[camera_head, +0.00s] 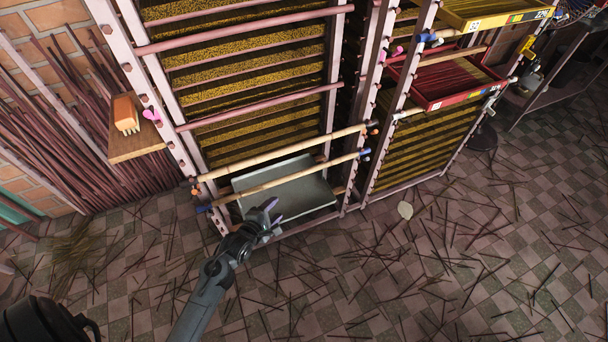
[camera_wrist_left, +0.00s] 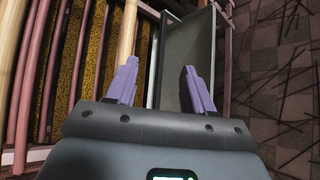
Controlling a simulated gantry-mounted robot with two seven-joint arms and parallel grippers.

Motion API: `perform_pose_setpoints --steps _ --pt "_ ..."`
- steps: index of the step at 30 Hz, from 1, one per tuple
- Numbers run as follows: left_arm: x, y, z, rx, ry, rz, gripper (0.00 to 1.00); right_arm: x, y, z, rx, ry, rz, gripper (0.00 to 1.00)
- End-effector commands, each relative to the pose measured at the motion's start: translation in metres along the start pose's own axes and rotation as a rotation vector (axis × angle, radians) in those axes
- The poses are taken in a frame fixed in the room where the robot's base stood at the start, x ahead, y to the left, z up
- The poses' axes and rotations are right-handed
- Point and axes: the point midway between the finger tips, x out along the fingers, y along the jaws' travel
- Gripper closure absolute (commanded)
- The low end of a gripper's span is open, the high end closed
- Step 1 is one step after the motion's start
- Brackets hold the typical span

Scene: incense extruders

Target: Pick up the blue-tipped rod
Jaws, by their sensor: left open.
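The blue-tipped rod (camera_head: 285,181) is a pale bamboo bar with blue ends, lying slanted across the front of the rack, below a similar pale rod with orange at its ends. My left gripper (camera_head: 272,214) is open and empty, just below and in front of the rod's middle, apart from it. In the left wrist view the purple fingers of the gripper (camera_wrist_left: 160,78) are spread. A pale rod (camera_wrist_left: 127,30) passes behind the left finger there; its tips are out of sight. My right gripper is not in view.
A grey tray (camera_head: 305,197) sits low in the rack behind the rod. Rack posts (camera_head: 342,100) and pink crossbars (camera_head: 235,115) stand around it. A wooden shelf (camera_head: 135,145) with an orange block is at left. A red tray (camera_head: 450,95) is at right. Loose sticks litter the floor.

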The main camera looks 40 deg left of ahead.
Motion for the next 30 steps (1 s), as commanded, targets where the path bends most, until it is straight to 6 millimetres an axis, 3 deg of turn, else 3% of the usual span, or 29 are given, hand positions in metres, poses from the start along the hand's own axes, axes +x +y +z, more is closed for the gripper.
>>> perform_pose_setpoints --steps 1,6,18,25,30 --pt "-0.004 0.02 0.007 -0.011 0.002 0.011 0.47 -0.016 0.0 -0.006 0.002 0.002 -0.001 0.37" --pt "-0.002 0.041 0.02 -0.026 -0.006 0.034 0.47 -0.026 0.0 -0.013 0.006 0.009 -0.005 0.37" --pt "0.046 0.045 0.022 -0.024 -0.011 0.039 0.47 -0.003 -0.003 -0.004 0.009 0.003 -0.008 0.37" --pt "0.057 0.046 0.021 -0.023 -0.01 0.039 0.47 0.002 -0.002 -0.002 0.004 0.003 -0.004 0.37" --pt "0.076 0.046 0.017 -0.021 -0.01 0.04 0.47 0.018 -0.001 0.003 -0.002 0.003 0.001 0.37"
